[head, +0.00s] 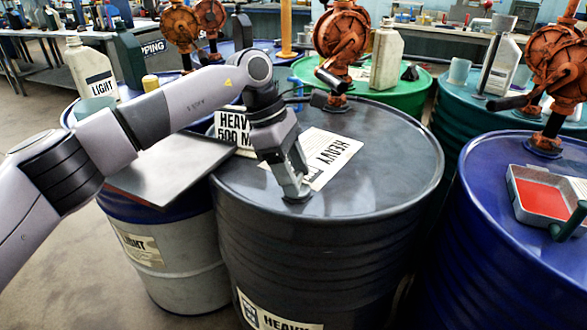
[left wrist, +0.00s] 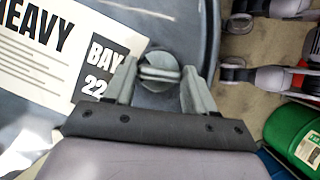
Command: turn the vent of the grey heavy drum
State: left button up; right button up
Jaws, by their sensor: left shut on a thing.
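The grey heavy drum (head: 375,205) stands in the middle of the head view, with a white HEAVY label on its top and another on its side. My left gripper (head: 296,194) points down at the near part of the drum's top, just in front of the top label. In the left wrist view the vent (left wrist: 160,71) is a round grey cap with a raised bar, near the drum's rim. My left gripper (left wrist: 160,85) has its fingers on either side of the vent and is shut on it. In the head view the gripper hides the vent. My right gripper is not in view.
A flat grey tray (head: 170,170) lies on the blue-and-white light drum (head: 180,245) at left. A HEAVY 500 card (head: 230,122) stands behind my left wrist. A blue drum (head: 500,230) at right bears a red-filled tray (head: 541,198) and a rusty pump (head: 556,65).

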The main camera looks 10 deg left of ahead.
pick_arm(q)
jog(key=o, duration=1)
jog(key=shift+o, duration=0.2)
jog(key=shift+a+r, duration=0.15)
jog(key=shift+r, duration=0.25)
jog(key=v, duration=0.6)
jog(key=shift+r, duration=0.2)
jog(key=shift+f, duration=0.1)
